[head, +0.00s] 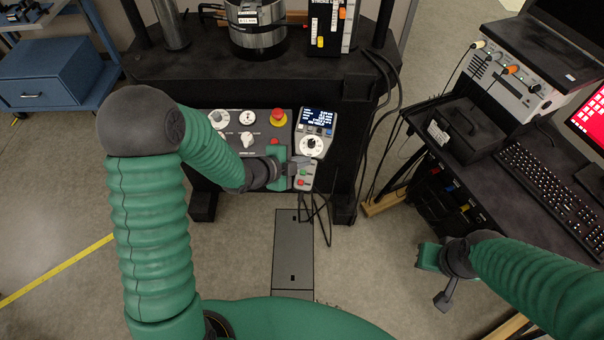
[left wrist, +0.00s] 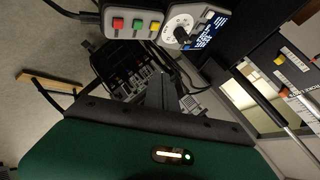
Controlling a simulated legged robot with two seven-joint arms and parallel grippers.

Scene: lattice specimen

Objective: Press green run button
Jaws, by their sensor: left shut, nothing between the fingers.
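The green run button (left wrist: 137,24) sits between a red and a yellow button on a small grey button box (left wrist: 115,22) in the left wrist view. In the head view this box (head: 304,184) is low on the press front, below the dial handset, and my left gripper partly covers it. My left gripper (head: 298,164) is shut and empty, at the box's upper end; its dark fingers also show in the left wrist view (left wrist: 162,92), below and apart from the green button in the picture. My right gripper (head: 445,298) hangs low at the right, away from the panel; its finger opening is unclear.
A control panel (head: 232,145) with gauges and a red emergency knob (head: 279,118) is left of the handset (head: 314,132). Black cables hang to the right. A desk with a keyboard (head: 535,165) stands at the right. Floor before the press is mostly open.

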